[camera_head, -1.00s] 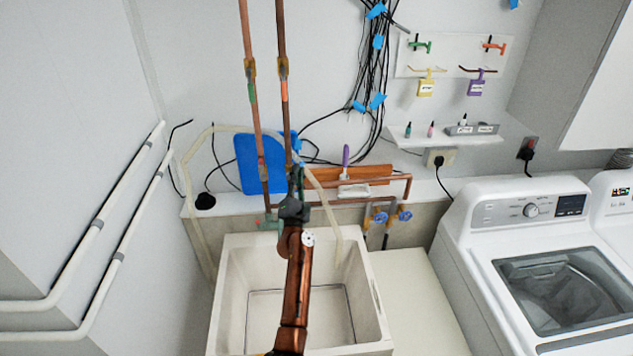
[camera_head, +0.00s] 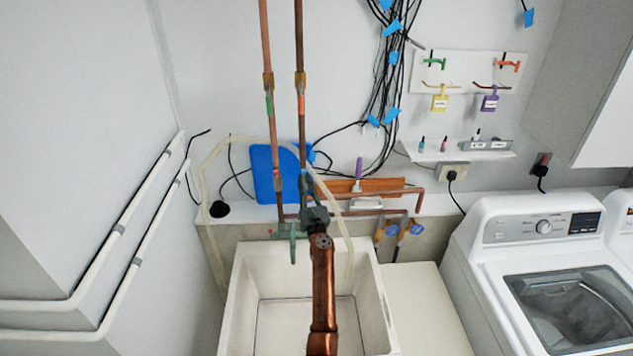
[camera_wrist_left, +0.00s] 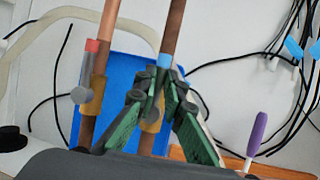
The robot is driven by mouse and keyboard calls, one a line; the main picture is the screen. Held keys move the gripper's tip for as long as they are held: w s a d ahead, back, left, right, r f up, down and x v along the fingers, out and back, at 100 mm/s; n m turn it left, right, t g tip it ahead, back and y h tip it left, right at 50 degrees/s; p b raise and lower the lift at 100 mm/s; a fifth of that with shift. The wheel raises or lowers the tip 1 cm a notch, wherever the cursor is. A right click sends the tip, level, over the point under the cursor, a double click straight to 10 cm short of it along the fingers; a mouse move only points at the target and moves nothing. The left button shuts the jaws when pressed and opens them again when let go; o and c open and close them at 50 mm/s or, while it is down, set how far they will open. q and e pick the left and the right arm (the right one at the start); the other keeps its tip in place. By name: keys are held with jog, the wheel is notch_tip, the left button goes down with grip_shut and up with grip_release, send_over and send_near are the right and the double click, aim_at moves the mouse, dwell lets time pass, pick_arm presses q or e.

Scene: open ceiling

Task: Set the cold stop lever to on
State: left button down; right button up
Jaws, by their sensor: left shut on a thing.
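Each has a brass valve body in the left wrist view. My left gripper (camera_head: 308,190) is at the blue-banded valve (camera_wrist_left: 152,118). Its green fingers (camera_wrist_left: 154,98) are closed together at that valve, just below the blue band, gripping its lever. The fingers hide most of the lever, so I cannot tell its angle. My right gripper is not in view.
A white sink (camera_head: 240,310) stands below the pipes, with a teal tap (camera_head: 290,231) at its back. A blue board (camera_head: 262,172) is behind the pipes. Black cables (camera_head: 395,90) hang to the right. A washing machine (camera_head: 520,225) stands at the right.

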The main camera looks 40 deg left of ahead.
pick_arm(q)
jog(key=shift+s, duration=0.1)
dwell(0.5)
jog(key=c, duration=2)
grip_release()
jog(key=shift+n, duration=0.3)
jog(key=shift+v, duration=3.7)
